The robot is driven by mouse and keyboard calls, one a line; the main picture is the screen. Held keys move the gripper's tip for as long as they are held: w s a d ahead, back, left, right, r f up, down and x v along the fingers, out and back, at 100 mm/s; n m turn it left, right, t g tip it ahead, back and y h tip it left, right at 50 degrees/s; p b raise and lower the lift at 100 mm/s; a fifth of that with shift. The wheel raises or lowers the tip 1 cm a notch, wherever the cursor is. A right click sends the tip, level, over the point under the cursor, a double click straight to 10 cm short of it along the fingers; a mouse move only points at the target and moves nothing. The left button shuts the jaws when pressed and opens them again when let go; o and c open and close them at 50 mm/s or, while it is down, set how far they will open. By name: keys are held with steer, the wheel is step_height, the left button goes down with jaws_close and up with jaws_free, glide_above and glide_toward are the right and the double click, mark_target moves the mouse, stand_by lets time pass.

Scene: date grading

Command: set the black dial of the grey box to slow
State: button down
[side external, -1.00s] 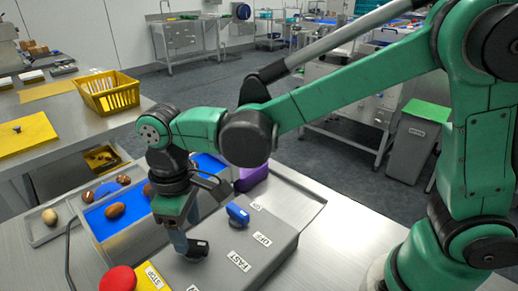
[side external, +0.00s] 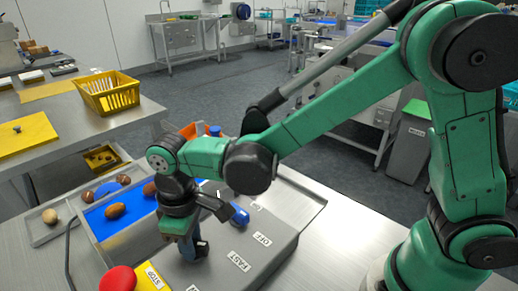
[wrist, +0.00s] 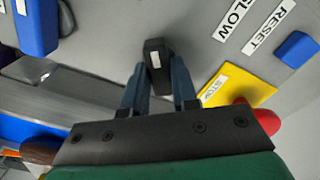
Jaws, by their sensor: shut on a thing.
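The SLOW label (wrist: 236,18) is to the dial's upper right in the wrist view. The dial's exact setting cannot be told.
A blue knob (side external: 239,214) stands on the box near the OFF label. A red button (side external: 118,280) and yellow STOP plate (side external: 149,279) are at its front left. A RESET label (wrist: 270,28) is beside a blue button (wrist: 298,48). Blue trays (side external: 121,227) with dates lie left.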

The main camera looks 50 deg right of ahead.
steer(key=shift+m, duration=0.3)
steer(key=m, duration=0.9)
steer(key=shift+d+m, duration=0.1)
steer(key=shift+m, duration=2)
steer(key=c, duration=0.7)
jaws_free()
steer(key=shift+r, duration=0.1)
steer(key=shift+r, duration=2.7)
